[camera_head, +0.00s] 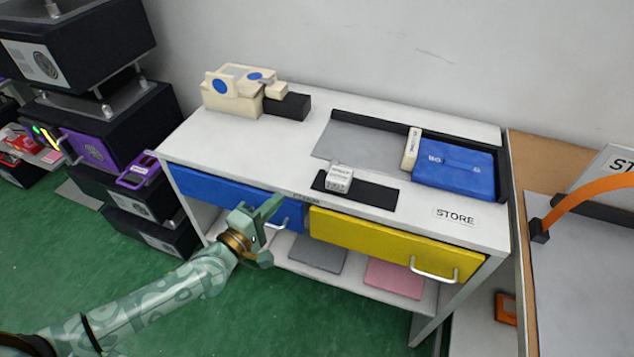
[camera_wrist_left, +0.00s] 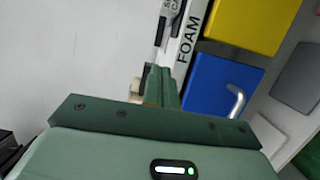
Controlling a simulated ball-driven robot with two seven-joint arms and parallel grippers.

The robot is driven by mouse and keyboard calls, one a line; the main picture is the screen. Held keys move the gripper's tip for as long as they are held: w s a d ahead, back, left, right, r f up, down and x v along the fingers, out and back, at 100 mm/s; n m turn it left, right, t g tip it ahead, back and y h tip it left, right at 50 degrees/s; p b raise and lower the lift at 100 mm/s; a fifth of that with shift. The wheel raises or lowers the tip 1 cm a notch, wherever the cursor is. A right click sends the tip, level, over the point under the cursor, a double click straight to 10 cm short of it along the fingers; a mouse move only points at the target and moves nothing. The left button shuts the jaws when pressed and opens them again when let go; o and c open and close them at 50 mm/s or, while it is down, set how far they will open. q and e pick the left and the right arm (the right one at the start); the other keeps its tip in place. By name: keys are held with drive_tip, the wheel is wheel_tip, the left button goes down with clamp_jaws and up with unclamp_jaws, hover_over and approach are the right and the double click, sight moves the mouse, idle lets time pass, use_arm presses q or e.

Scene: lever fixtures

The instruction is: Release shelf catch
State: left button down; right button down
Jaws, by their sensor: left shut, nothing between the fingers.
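A small white block with dark lettering (camera_head: 339,178), which may be the shelf catch, sits on a black strip (camera_head: 378,194) on the white cabinet top (camera_head: 290,160). A small lettered piece (camera_wrist_left: 171,12) at the top of the left wrist view seems to be the same block, partly cut off. My left gripper (camera_head: 274,206) is shut and empty, in front of the blue drawer (camera_head: 215,189) near its right end, left of the block and apart from it. Its fingers also show in the left wrist view (camera_wrist_left: 160,88). My right gripper is not in view.
A yellow drawer (camera_head: 390,245) with a metal handle is right of the blue one. A cream device (camera_head: 235,92) stands at the back left. A blue box (camera_head: 452,167) lies in a dark tray at the right. Dark machines (camera_head: 75,50) stand left.

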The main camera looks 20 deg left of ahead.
sight(339, 188)
use_arm(q)
drive_tip(key=b+x, duration=0.2)
drive_tip(key=x, duration=0.8)
drive_tip(key=shift+f, duration=0.15)
drive_tip(key=d+p, duration=0.1)
drive_tip(key=d, duration=0.2)
drive_tip(key=shift+d+r, duration=0.1)
drive_tip(key=shift+r, duration=0.1)
drive_tip(key=shift+d+f, duration=0.1)
drive_tip(key=shift+d, duration=0.25)
drive_tip(key=shift+d, duration=0.15)
drive_tip(key=d+p, duration=0.1)
drive_tip(key=d, duration=0.4)
drive_tip(key=shift+s+d+p, duration=0.15)
drive_tip(key=shift+d+p, duration=0.05)
drive_tip(key=shift+p, duration=0.1)
